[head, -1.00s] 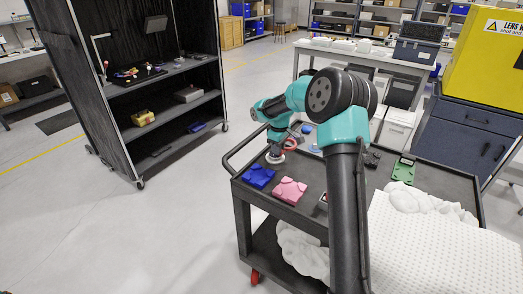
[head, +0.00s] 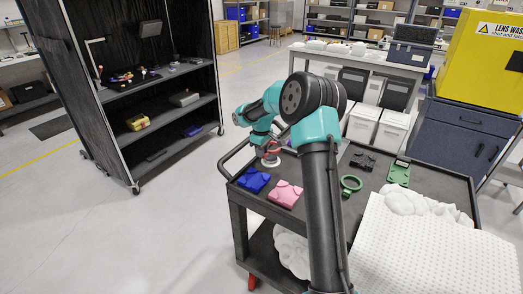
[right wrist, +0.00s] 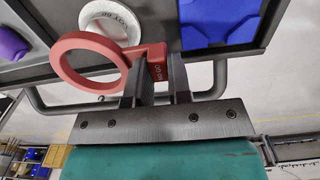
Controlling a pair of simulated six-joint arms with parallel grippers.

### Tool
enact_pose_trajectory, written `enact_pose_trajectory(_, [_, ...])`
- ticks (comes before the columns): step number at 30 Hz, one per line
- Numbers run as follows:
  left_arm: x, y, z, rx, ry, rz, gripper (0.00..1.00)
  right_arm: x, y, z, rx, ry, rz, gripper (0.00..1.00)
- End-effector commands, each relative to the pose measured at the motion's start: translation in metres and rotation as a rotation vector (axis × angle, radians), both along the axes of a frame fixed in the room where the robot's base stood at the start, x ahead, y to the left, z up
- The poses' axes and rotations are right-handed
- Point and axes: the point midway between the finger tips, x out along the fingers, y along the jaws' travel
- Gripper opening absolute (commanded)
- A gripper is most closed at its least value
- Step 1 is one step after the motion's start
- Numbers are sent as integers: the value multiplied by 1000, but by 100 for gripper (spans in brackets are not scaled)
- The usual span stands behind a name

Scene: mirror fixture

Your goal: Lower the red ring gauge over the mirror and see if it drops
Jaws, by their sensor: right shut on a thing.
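My right gripper (right wrist: 157,72) is shut on the flat handle of the red ring gauge (right wrist: 70,75). The ring is empty in its middle and reaches out to the left of the fingers in the right wrist view. A white-rimmed round piece with lettering (right wrist: 108,14), which looks like the mirror, lies beyond it. The ring overlaps the piece's near edge and is not centred on it in this view. In the head view the red ring (head: 272,152) shows just above the white piece (head: 271,164). The height between them cannot be told. My left gripper is not in view.
A blue block (head: 254,180) and a pink block (head: 285,194) sit on the dark cart top near the white piece. A green ring gauge (head: 350,184) lies right of my arm. A raised handle rail (right wrist: 55,104) runs along the cart's end.

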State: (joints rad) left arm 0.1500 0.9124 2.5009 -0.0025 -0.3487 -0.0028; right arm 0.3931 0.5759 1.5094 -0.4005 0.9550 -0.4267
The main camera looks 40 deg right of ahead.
Motion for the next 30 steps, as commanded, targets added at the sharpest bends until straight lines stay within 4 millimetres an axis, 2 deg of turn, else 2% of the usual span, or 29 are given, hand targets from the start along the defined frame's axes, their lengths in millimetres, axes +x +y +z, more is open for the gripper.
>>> enact_pose_trajectory(16, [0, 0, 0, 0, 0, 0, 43, 0, 0, -40, 1, 1, -1, 0])
enact_pose_trajectory(30, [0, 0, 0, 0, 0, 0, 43, 0, 0, -46, 0, 0, 0, 0])
